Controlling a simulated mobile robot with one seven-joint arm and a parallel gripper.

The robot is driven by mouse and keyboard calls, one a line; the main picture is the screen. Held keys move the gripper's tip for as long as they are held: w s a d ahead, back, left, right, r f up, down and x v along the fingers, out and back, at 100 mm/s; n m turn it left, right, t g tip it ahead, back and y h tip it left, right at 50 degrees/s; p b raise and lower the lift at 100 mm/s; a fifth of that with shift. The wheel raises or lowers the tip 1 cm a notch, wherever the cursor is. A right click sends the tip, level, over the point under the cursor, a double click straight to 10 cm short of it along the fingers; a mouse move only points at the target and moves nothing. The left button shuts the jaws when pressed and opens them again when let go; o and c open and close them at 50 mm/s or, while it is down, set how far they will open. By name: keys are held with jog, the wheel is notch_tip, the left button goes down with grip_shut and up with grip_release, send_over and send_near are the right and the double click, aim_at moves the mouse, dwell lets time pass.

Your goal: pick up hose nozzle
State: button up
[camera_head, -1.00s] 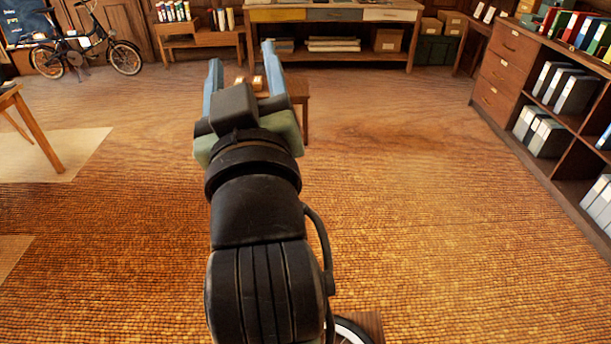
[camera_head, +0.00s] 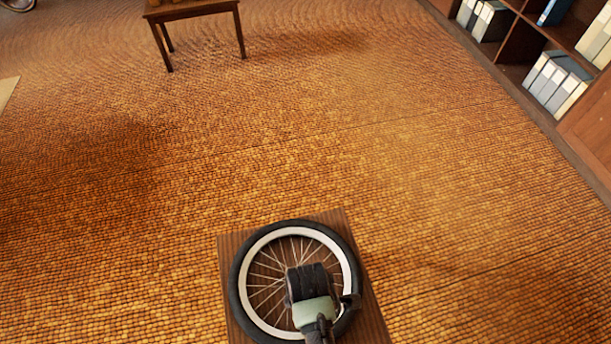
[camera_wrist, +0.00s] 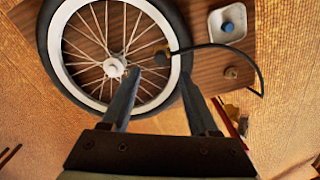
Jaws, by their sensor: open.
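My gripper (camera_wrist: 160,77) is open, its two blue-grey fingers apart in the wrist view with nothing between them. The hose nozzle (camera_wrist: 163,55), a small dark brassy fitting on the end of a black hose (camera_wrist: 252,62), lies at the right side of the wheel, just beyond the fingertips. The hose curves right and back from it. The bicycle wheel (camera_wrist: 114,68) with a white-walled tyre lies flat on a wooden board (camera_wrist: 208,72). In the head view my gripper (camera_head: 308,280) is over the wheel (camera_head: 270,250); its fingers and the nozzle cannot be made out there.
A small table (camera_head: 195,12) stands at the back and a binder shelf (camera_head: 545,60) at the right. The floor between is clear.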

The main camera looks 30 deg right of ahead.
notch_tip(320, 180, down, 4)
jog(key=shift+w+r+b, duration=0.1)
jog(key=shift+b, duration=0.3)
jog(key=shift+a+f+b, duration=0.15)
jog(key=shift+f+b, duration=0.25)
jog(key=shift+f, duration=0.95)
jog(key=shift+a+f+b, duration=0.1)
jog(key=shift+f+b, duration=0.3)
jog(key=shift+f, duration=0.9)
jog(key=shift+c, duration=0.2)
grip_shut()
